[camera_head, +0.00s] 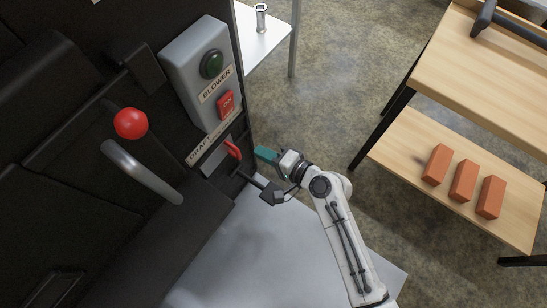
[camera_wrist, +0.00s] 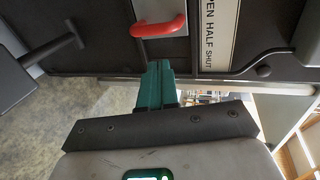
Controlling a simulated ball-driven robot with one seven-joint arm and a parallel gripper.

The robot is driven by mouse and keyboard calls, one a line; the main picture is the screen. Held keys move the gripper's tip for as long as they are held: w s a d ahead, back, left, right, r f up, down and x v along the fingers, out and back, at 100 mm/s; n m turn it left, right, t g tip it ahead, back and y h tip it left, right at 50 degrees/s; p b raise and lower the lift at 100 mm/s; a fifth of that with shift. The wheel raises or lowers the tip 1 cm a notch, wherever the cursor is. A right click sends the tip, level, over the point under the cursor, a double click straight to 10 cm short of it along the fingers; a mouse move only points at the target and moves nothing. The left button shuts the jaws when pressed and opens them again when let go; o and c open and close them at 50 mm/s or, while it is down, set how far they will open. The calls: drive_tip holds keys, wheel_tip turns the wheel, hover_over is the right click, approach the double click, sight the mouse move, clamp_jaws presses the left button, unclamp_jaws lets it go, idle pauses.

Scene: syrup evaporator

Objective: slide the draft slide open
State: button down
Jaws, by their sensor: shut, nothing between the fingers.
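The draft slide is a small grey plate (camera_head: 216,157) with a red handle (camera_head: 233,149) on the black evaporator front, below the label starting "DRAFT" (camera_head: 213,138). In the wrist view the red handle (camera_wrist: 160,27) is a U-shaped bar on the grey plate (camera_wrist: 151,9), beside a white scale (camera_wrist: 212,30) reading OPEN, HALF, SHUT. My gripper (camera_head: 263,153) is just right of the handle in the head view. Its teal fingers (camera_wrist: 158,75) are shut and empty, just below the handle in the wrist view. A small gap shows there; the depth is unclear.
A black paddle on a rod (camera_head: 266,189) sticks out beside my wrist. A grey blower box (camera_head: 198,75) is above the slide. A red ball knob (camera_head: 130,123) and a curved metal handle (camera_head: 142,171) are left. A wooden shelf (camera_head: 408,144) with bricks stands right, across open floor.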

drive_tip(key=b+x, duration=0.2)
drive_tip(key=x, duration=0.6)
idle(0.4)
drive_tip(key=shift+s+a, duration=0.4)
drive_tip(key=shift+s, duration=0.1)
drive_tip(key=p, duration=0.3)
approach(232, 142)
drive_tip(key=shift+s+d+f, duration=0.1)
drive_tip(key=shift+s+d, duration=0.05)
drive_tip(key=shift+d, duration=0.55)
drive_tip(key=shift+s+d+f, duration=0.1)
drive_tip(key=shift+s+d, duration=0.05)
drive_tip(key=shift+d, duration=0.5)
